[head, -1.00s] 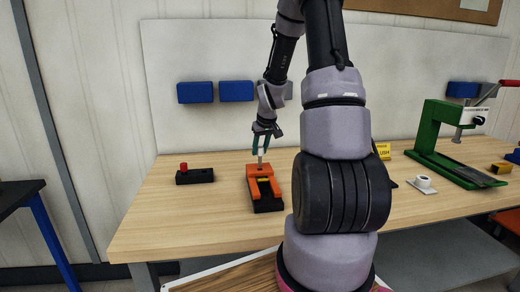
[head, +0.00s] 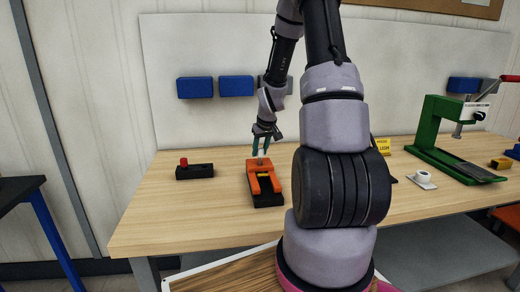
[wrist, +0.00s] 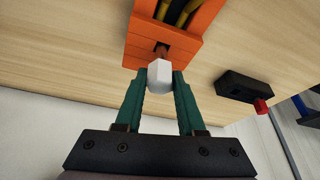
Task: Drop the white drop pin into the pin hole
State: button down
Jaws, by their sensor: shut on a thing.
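The white drop pin (wrist: 159,76) is between the fingertips of my gripper (wrist: 159,82) in the wrist view. My gripper is shut on it. In the head view my gripper (head: 261,148) points down, just above the back end of the orange fixture (head: 263,167). The fixture sits on a black base and also shows in the wrist view (wrist: 140,50). The dark pin hole (wrist: 162,48) is in the fixture's end, right by the pin's far end. The pin's head hides part of this, so I cannot tell how far the pin is inside.
A black block with a red knob (head: 194,171) lies left of the fixture on the wooden table (head: 150,225). Blue bins (head: 236,86) hang on the back panel.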

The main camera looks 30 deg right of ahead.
aim_at(260, 158)
jog(key=shift+f, duration=1.6)
jog(key=shift+c, duration=2.2)
grip_release()
jog(key=v, duration=0.9)
jog(key=shift+s+r, duration=0.15)
jog(key=shift+r, duration=0.2)
jog(key=shift+s+r, duration=0.2)
jog(key=shift+r, duration=0.25)
jog(key=s+a+r+m+t, duration=0.1)
jog(key=s+a+r, duration=0.3)
jog(key=r, duration=0.3)
jog(key=s+a+r+m, duration=0.1)
jog(key=s+a+r, duration=0.3)
jog(key=r, duration=0.3)
jog(key=s+a+r+m+y, duration=0.1)
jog(key=s+a+r, duration=0.2)
jog(key=s, duration=0.4)
jog(key=s+a+r+m+t+y, duration=0.1)
jog(key=s+a+r, duration=0.3)
jog(key=s+r, duration=0.2)
jog(key=shift+s+a+t, duration=0.25)
jog(key=shift+s+t, duration=0.05)
jog(key=shift+s, duration=0.7)
